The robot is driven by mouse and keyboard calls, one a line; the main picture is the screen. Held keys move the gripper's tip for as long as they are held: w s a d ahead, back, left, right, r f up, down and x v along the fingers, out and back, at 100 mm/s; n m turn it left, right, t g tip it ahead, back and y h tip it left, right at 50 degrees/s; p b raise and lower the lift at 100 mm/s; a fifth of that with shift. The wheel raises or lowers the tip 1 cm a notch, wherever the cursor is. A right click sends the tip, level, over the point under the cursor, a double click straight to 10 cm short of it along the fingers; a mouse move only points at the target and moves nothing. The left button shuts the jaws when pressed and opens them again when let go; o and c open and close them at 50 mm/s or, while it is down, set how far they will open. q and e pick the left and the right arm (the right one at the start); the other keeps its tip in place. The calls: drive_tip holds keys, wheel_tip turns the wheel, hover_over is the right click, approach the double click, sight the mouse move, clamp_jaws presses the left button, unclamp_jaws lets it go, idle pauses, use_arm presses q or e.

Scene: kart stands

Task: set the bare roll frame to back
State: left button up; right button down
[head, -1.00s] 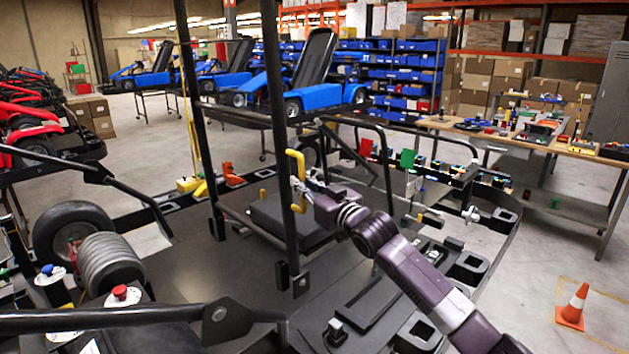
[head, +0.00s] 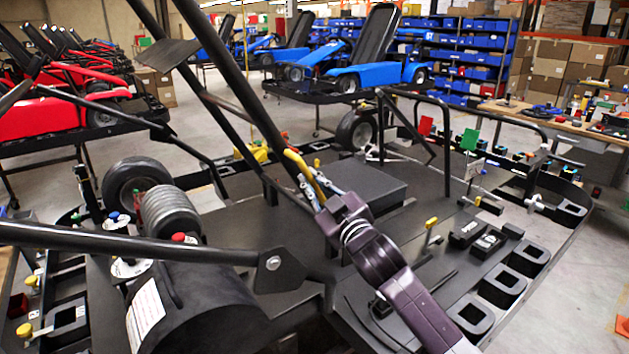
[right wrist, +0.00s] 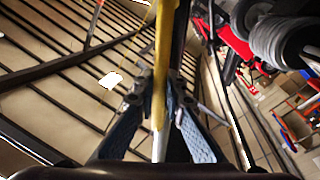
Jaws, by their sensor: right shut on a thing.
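The bare roll frame (head: 228,70), made of black tubes, leans to the upper left over the kart stand in the head view. Its upper end is cut off by the picture's top edge. A yellow handle (head: 297,160) is on its near tube. My right gripper (head: 314,190) is at this handle, low on the frame. In the right wrist view, the gripper (right wrist: 160,98) has its two fingers closed on either side of the yellow handle (right wrist: 164,45). The frame's lower ends are partly hidden. My left gripper is not in view.
The black stand deck (head: 245,225) lies below, with square sockets (head: 502,287) along its right edge. A black tank (head: 195,310) and a dark wheel (head: 137,182) stand at left. Red and green flags (head: 469,140) rise behind. A wooden workbench (head: 545,125) is at right.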

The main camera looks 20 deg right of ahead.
drive_tip(key=shift+a+f, duration=0.1)
drive_tip(key=c, duration=2.4)
unclamp_jaws()
drive_tip(key=shift+f, duration=0.1)
drive_tip(key=o, duration=0.4)
drive_tip(key=shift+s+a, duration=0.1)
drive_tip(key=shift+s, duration=0.1)
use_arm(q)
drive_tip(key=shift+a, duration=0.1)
use_arm(e)
drive_tip(key=v, duration=1.2)
